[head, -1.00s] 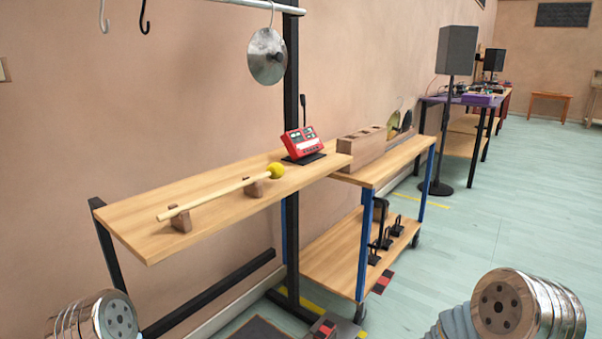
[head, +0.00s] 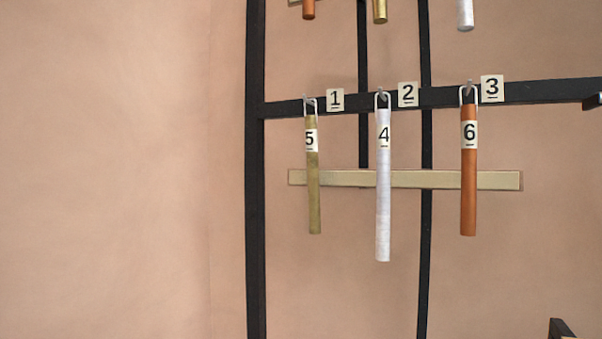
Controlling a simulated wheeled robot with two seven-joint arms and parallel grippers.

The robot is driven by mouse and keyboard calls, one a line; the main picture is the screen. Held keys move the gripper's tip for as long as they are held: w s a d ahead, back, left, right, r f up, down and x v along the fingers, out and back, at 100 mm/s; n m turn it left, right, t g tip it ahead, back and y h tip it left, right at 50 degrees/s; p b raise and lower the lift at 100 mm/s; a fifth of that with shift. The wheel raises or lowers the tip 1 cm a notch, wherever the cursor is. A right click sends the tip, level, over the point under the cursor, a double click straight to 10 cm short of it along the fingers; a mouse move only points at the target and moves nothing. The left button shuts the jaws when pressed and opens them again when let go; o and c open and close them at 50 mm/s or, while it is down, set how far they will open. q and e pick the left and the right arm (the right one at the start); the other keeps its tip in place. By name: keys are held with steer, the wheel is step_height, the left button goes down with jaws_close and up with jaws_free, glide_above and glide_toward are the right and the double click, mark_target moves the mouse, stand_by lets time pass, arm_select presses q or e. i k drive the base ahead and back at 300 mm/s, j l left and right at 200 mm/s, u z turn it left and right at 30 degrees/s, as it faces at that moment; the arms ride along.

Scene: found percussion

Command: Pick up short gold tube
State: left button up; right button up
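A gold tube (head: 314,190) labelled 5 hangs from a hook on the black rack, under the number 1 tag. It is shorter than the silver tube (head: 383,205) labelled 4 to its right. A copper tube (head: 469,190) labelled 6 hangs further right, under tag 3. Another gold tube (head: 380,10) shows only its lower end at the top edge, so its length is hidden. Neither of my grippers is in the head view.
The black rack's crossbar (head: 285,108) carries the hooks, and a beige bar (head: 350,179) runs behind the hanging tubes. Lower ends of a copper tube (head: 308,9) and a silver tube (head: 465,14) show at the top. Bare wall fills the left.

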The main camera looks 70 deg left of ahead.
mark_target(314, 179)
steer(key=u, duration=2.35)
